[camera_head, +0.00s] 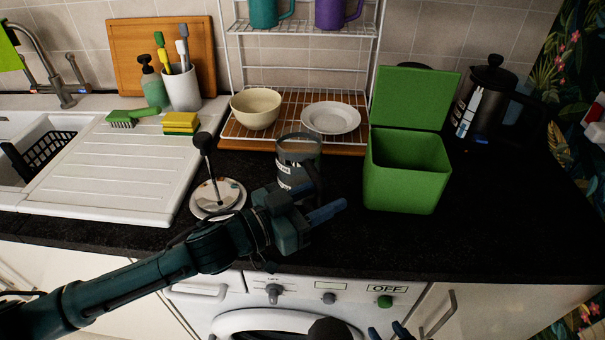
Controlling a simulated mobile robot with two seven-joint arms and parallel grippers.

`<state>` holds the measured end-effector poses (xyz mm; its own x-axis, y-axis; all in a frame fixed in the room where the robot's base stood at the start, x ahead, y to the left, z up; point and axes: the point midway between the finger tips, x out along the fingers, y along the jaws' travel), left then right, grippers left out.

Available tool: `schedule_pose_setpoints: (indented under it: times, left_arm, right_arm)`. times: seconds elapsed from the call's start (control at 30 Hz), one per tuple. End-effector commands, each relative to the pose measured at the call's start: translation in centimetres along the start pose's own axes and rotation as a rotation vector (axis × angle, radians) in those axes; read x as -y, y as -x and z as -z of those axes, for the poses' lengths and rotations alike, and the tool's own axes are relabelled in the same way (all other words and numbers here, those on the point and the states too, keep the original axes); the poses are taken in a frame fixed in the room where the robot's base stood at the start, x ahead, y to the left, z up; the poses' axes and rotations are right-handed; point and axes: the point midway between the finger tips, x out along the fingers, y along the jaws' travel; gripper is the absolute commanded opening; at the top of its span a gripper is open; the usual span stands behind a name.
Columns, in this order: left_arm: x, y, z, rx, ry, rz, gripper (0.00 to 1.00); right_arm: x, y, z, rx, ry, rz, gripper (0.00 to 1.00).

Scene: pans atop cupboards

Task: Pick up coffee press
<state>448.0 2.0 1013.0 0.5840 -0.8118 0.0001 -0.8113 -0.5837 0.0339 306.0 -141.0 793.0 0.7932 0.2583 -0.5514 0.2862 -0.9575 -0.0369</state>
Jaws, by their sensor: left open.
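A coffee press plunger (215,196), with a black knob, thin rod and pale round disc, stands at the drainer's right edge. A dark jug with a black lid and handle (484,105), which looks like a coffee press or kettle, stands at the back right. My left gripper (322,198) is open in front of the beaker, hiding its lower part; I cannot tell whether they touch. My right gripper (389,332) shows only two separated fingertips at the bottom edge.
A green open box (405,192) stands right of the beaker. Behind is a rack with a bowl (256,109) and plate (331,117). A sponge (181,123) and brush (138,116) lie on the drainer. The black counter (490,220) is clear at the front right.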

Motion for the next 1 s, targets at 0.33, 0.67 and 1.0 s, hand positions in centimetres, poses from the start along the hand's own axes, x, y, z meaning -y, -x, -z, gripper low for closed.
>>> schedule_pose_setpoints:
  times: [0.33,0.67,1.0]
  left_arm:
    - [0.03,-0.09,-0.07,0.001,0.0,0.001,0.32]
    - [0.03,-0.08,-0.05,0.001,0.0,0.001,0.05]
    - [0.02,-0.07,-0.05,0.001,0.0,0.001,0.0]
  right_arm:
    - [-0.06,-0.11,-0.3,0.007,-0.001,-0.002,0.36]
    - [-0.05,-0.08,-0.2,0.005,-0.002,-0.002,0.36]
    - [0.03,0.08,-0.08,0.002,-0.003,-0.001,0.36]
